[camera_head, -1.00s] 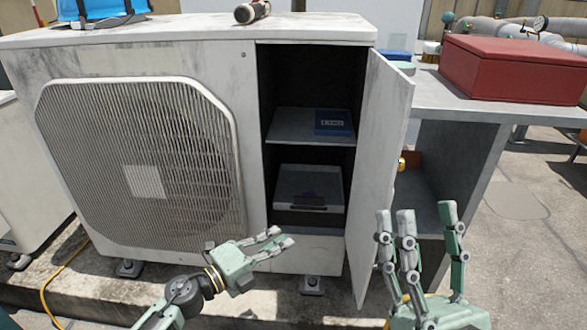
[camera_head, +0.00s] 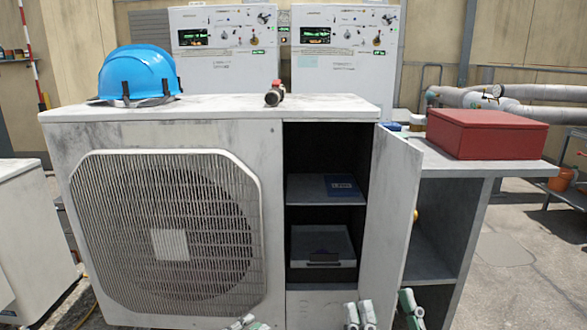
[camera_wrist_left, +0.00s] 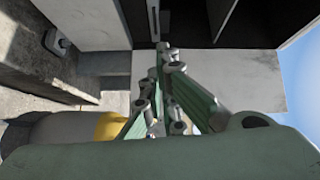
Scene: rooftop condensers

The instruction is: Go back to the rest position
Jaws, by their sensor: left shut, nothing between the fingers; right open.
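My left gripper (camera_head: 246,323) shows only its fingertips at the bottom edge of the head view, below the condenser unit. In the left wrist view its fingers (camera_wrist_left: 168,88) are together with nothing held between them. My right gripper (camera_head: 385,312) is open and empty, with fingers spread apart, low in front of the open cabinet door (camera_head: 396,205). Most of both hands and arms is out of the head view. The condenser unit (camera_head: 60,165) stands with its side compartment open.
A dark blue box (camera_head: 342,186) lies on the compartment's upper shelf, and a grey case (camera_head: 322,246) sits below. A blue helmet (camera_head: 138,75) and a small cylindrical fitting (camera_head: 274,94) are on top. A red box (camera_head: 487,134) rests on the bench at right. Open floor (camera_head: 510,275) lies right.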

